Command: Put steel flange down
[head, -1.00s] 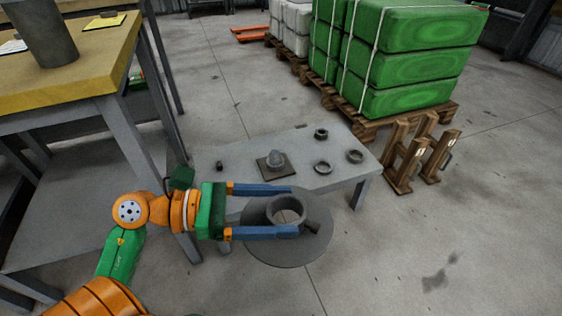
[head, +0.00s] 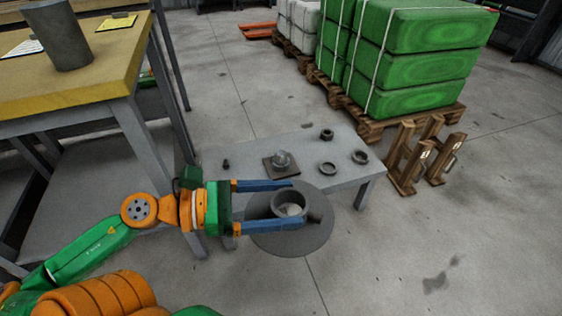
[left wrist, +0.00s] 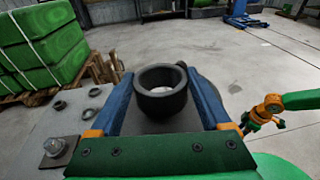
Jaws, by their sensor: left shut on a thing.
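The steel flange is a dark grey piece with a wide round disc (head: 292,240) and a short hollow hub. My left gripper (head: 300,204) is shut on it, with one blue finger along each side of the hub. In the left wrist view the hub's open ring (left wrist: 161,92) sits between the fingers, and a stub sticks out beside it. The disc overlaps the front edge of the low grey table (head: 225,180) in the head view; I cannot tell its height. Part of my right arm and its gripper (left wrist: 252,124) shows small in the left wrist view, its jaws unclear.
On the low table are a square plate with a domed piece (head: 282,160), two rings (head: 328,169) (head: 360,157), a nut (head: 327,134) and a small dark part (head: 226,164). Wooden stands (head: 425,155) and a pallet of green sacks (head: 420,50) lie right. A yellow-edged workbench (head: 75,103) stands left.

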